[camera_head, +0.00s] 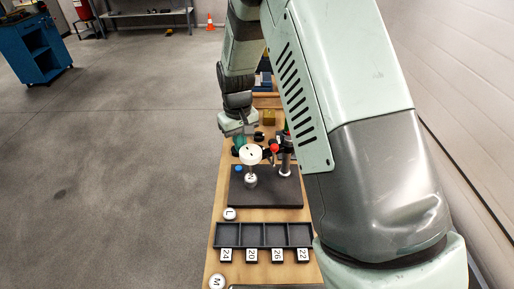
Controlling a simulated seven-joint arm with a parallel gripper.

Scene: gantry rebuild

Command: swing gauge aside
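A dial gauge (251,154) with a round white face stands above a dark plate (276,189) on the wooden bench. It appears joined to a metal post (285,165) by a short arm with a red knob (274,149). A small metal piece (251,181) with a marked top sits on the plate just below the gauge. My gripper (240,140) is behind the gauge, pointing down, and its fingertips are mostly hidden. I cannot tell whether it is open or touches anything.
A black tray (263,248) with several compartments and number tags lies in front of the plate. White round markers L (230,214) and M (217,282) lie on the bench (222,236). A yellow block (269,117) stands behind. My arm covers the right side.

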